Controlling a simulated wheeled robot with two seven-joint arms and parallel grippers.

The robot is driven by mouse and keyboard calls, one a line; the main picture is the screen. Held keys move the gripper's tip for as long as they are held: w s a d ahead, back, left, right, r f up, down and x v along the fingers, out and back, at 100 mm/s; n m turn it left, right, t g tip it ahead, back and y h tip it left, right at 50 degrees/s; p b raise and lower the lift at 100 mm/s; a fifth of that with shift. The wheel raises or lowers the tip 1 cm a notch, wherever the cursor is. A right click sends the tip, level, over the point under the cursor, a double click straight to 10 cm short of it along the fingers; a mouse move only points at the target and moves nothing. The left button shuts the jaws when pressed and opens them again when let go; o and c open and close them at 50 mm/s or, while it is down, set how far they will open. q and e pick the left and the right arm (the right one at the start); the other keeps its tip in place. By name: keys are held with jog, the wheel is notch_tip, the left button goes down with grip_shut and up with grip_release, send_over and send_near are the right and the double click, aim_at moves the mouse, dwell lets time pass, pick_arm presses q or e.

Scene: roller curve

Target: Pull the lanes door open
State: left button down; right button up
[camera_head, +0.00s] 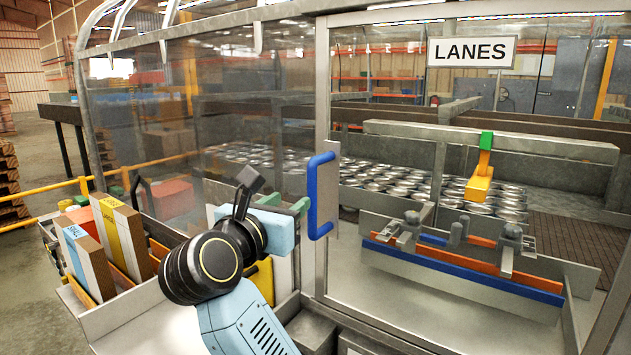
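The lanes door is a clear panel in a grey metal frame (322,95), with a white "LANES" sign (471,52) on it. It looks shut. A blue upright bar handle (321,196) sits on the door's left edge. My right arm comes up from the bottom centre, with a light blue link and a black round joint. My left gripper is not in view.
Behind the panel are rows of metal cans (390,175) and a fixture with a yellow lever (480,183). Cartons (88,262) stand in a rack at the left. A light blue piece (277,232) stands close by my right wrist. A yellow rail (40,220) runs at far left.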

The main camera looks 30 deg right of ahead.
aim_at(310, 187)
jog(key=p+x, duration=0.2)
jog(key=x, duration=1)
jog(key=shift+w+d+p, duration=0.15)
jog(key=shift+d+p, duration=0.15)
jog(key=shift+c, duration=0.3)
grip_shut()
